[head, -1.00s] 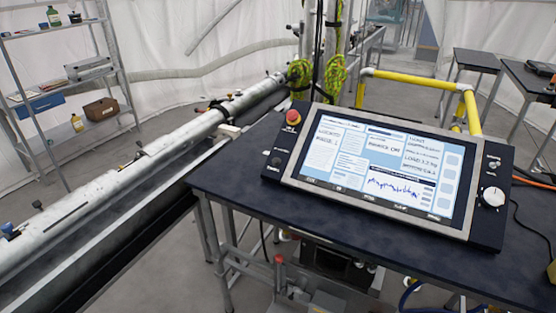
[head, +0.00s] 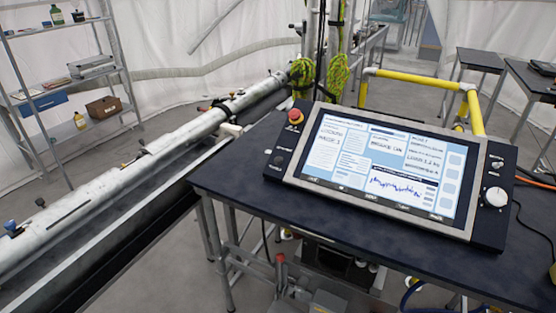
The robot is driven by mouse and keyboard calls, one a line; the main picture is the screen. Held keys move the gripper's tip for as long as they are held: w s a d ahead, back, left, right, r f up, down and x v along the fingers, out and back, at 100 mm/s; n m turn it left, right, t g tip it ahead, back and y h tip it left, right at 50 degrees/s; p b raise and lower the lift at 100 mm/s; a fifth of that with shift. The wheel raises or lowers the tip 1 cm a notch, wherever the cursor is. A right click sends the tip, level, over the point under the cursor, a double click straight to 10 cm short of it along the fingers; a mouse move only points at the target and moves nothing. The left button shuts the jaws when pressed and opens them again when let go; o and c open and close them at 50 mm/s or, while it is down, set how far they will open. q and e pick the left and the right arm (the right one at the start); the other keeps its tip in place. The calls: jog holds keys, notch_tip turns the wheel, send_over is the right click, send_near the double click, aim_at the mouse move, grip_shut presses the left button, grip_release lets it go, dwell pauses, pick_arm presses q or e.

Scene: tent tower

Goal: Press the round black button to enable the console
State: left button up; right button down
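The console (head: 382,169) lies tilted on the dark table, with its screen lit and showing text panels and a blue graph. A small round black button (head: 277,160) sits on the left side panel of the console, below the red emergency knob (head: 296,115). A white round dial (head: 495,197) and small switches are on the right side panel. Neither of my grippers is in the head view.
The dark table (head: 238,176) has bare room left of and in front of the console. A long metal pipe (head: 112,171) runs along the left. A yellow railing (head: 420,79) and green-yellow ropes (head: 337,75) stand behind. A shelf (head: 72,90) stands at the back left.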

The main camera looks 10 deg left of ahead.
pick_arm(q)
grip_shut()
dwell(1.3)
